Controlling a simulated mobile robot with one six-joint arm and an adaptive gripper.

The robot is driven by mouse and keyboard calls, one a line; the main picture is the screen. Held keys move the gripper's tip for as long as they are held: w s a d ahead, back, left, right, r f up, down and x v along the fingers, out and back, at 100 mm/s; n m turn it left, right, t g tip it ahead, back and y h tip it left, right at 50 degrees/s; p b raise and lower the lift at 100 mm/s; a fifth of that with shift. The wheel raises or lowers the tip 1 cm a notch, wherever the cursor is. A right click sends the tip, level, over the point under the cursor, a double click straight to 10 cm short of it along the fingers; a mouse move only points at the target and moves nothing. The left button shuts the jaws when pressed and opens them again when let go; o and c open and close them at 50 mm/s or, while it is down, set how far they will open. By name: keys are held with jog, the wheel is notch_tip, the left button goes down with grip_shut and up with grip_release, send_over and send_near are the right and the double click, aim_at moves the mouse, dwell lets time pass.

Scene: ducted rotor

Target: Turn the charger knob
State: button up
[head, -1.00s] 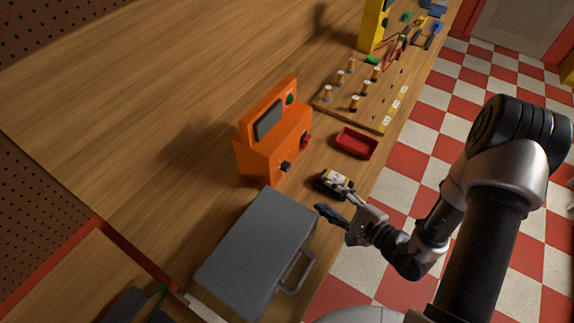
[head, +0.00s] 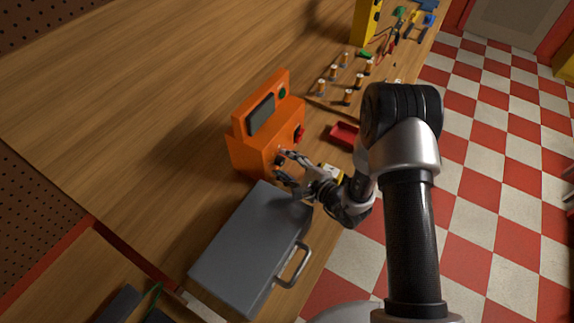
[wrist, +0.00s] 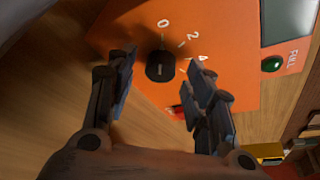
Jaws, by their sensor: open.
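The orange charger (head: 262,148) stands on the wooden bench, left of my arm in the head view. Its front fills the upper part of the wrist view (wrist: 120,30). The black knob (wrist: 160,66) sits on that face beside the white marks 0, 2 and 4. A green button or light (wrist: 271,64) marked FULL is to its right. My gripper (head: 282,166) is at the charger's front. In the wrist view my gripper (wrist: 163,85) is open, one finger on each side of the knob, with gaps showing between them. Whether the fingertips reach the knob's depth is unclear.
A grey case (head: 245,245) with a handle lies just in front of the charger. A red tray (head: 343,134) and a peg board (head: 330,98) lie to the right, partly behind my arm. A yellow item (head: 331,172) is close beside my gripper.

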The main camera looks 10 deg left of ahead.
jog(key=shift+a, duration=0.1)
jog(key=shift+c, duration=0.5)
jog(key=c, duration=1)
jog(key=shift+o, duration=0.2)
jog(key=shift+w+m, duration=0.1)
jog(key=shift+m, duration=0.2)
jog(key=shift+w+r+m+g, duration=0.1)
jog(key=shift+m+g, duration=0.6)
jog(key=shift+m, duration=0.4)
jog(key=m+g+p, duration=0.1)
jog(key=m+g, duration=0.1)
jog(key=m, duration=0.1)
jog(key=shift+w, duration=0.15)
jog(key=m+g, duration=0.1)
jog(key=m+g+y, duration=0.1)
jog(key=m, duration=0.1)
jog(key=shift+w+d, duration=0.1)
jog(key=shift+d, duration=0.1)
jog(key=shift+m+g+y, duration=0.4)
jog(key=shift+m+g, duration=0.3)
jog(key=shift+m, duration=0.3)
jog(key=shift+w, duration=0.1)
